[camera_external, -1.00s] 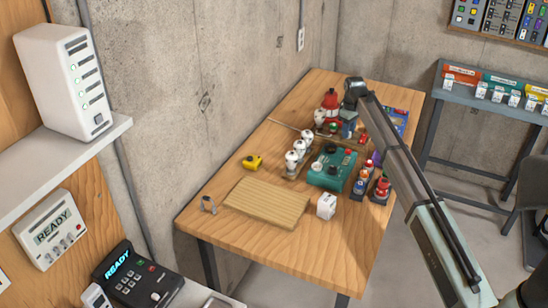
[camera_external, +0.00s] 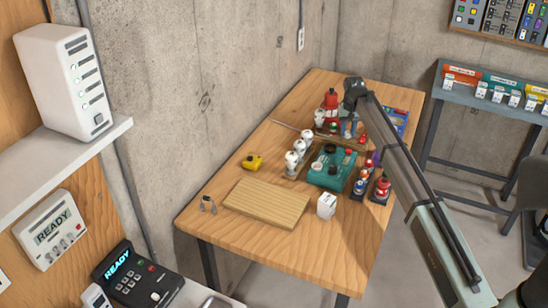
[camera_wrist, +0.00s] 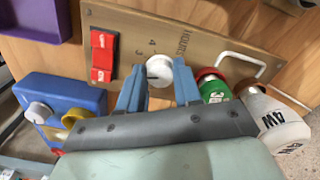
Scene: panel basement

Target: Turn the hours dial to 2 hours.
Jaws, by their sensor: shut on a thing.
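The hours dial (camera_wrist: 160,68) is a round white knob on a brown panel (camera_wrist: 215,48). The panel is lettered HOURS, with the numbers 4 and 3 showing near the knob. My gripper (camera_wrist: 159,80) has its two blue fingers on either side of the knob and is shut on it. The dial's other numbers and the 2 mark cannot be made out. In the external view my gripper (camera_external: 347,129) is low over the far part of the wooden table, and the dial is too small to tell there.
Red switches (camera_wrist: 103,55) sit left of the dial. A white handle (camera_wrist: 240,62) and red-green and white bottle-like parts (camera_wrist: 214,88) are close on the right. A blue box with knobs (camera_wrist: 65,95) stands at left. In the external view a teal box (camera_external: 328,175) stands nearer.

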